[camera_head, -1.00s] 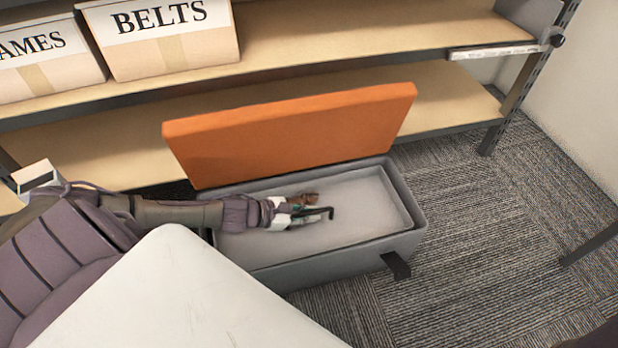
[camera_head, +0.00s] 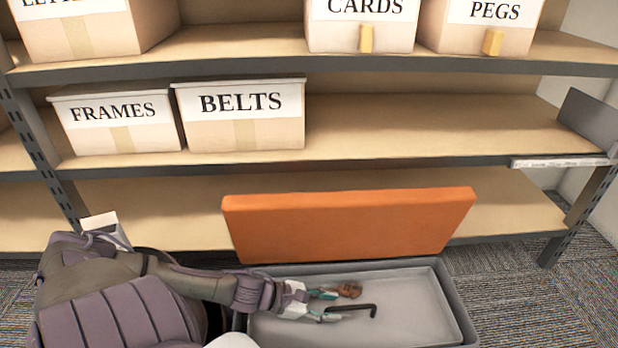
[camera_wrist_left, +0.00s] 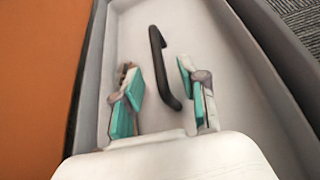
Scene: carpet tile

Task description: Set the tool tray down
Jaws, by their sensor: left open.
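The pale grey tool tray (camera_head: 410,298) sits inside a darker grey box (camera_head: 462,318) with its orange lid (camera_head: 350,222) raised. It also shows in the left wrist view (camera_wrist_left: 225,50). A black bar handle (camera_head: 372,309) stands over the tray; in the left wrist view the handle (camera_wrist_left: 164,65) lies between the fingers. My left gripper (camera_head: 338,303) is open over the tray, its fingers (camera_wrist_left: 158,82) on either side of the handle and apart from it. The near part of the box is cut off by the frame. My right gripper is out of view.
A shelf unit stands behind the box, with cartons marked FRAMES (camera_head: 122,120) and BELTS (camera_head: 240,115) on its middle shelf (camera_head: 420,130). The bottom shelf (camera_head: 515,205) has bare space behind the lid. Carpet (camera_head: 560,305) is clear to the right of the box.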

